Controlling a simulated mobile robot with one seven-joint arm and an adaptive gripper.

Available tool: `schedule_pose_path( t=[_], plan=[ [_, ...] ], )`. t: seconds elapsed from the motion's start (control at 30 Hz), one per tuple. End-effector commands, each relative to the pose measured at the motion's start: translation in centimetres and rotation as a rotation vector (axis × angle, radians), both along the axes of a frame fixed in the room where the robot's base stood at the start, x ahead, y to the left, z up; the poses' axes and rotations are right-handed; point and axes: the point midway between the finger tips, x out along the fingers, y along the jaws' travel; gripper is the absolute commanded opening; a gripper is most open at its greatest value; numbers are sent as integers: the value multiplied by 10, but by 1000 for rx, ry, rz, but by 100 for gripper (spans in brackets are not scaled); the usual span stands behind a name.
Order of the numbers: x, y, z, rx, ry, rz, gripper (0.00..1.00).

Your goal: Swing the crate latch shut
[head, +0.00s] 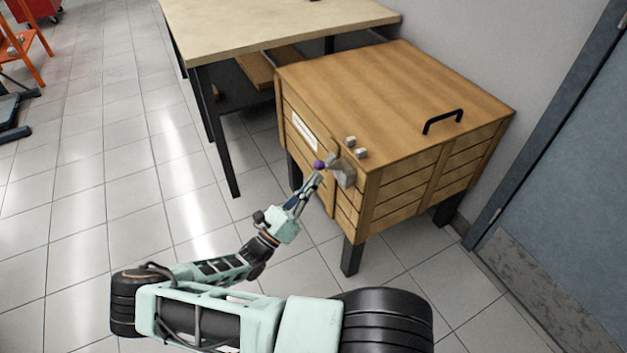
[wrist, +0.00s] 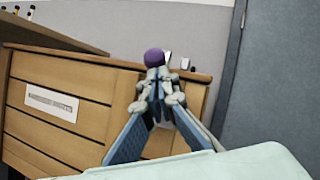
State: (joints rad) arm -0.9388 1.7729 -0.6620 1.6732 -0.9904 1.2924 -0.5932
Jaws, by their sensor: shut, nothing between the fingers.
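The wooden crate (head: 400,90) stands on dark legs beside a table, and its slatted front also shows in the wrist view (wrist: 60,128). A grey metal latch (head: 343,172) with a purple ball knob (head: 319,165) is on its front, near the right corner. In the wrist view the purple knob (wrist: 154,57) shows just beyond my fingertips. My gripper (head: 317,181) is shut and empty, its tips close to the knob. I cannot tell whether they touch it. The fingers (wrist: 158,92) hide much of the latch in the wrist view.
A wooden table (head: 270,30) stands behind. A blue-grey door (head: 570,190) is at the right.

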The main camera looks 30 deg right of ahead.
Motion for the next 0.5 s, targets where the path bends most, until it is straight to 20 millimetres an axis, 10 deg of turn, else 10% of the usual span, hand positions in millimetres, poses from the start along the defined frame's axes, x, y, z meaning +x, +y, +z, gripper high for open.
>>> schedule_pose_path(
  t=[0.5],
  plan=[
    [0, -1, 11, 77, 3, 0, 0]
  ],
)
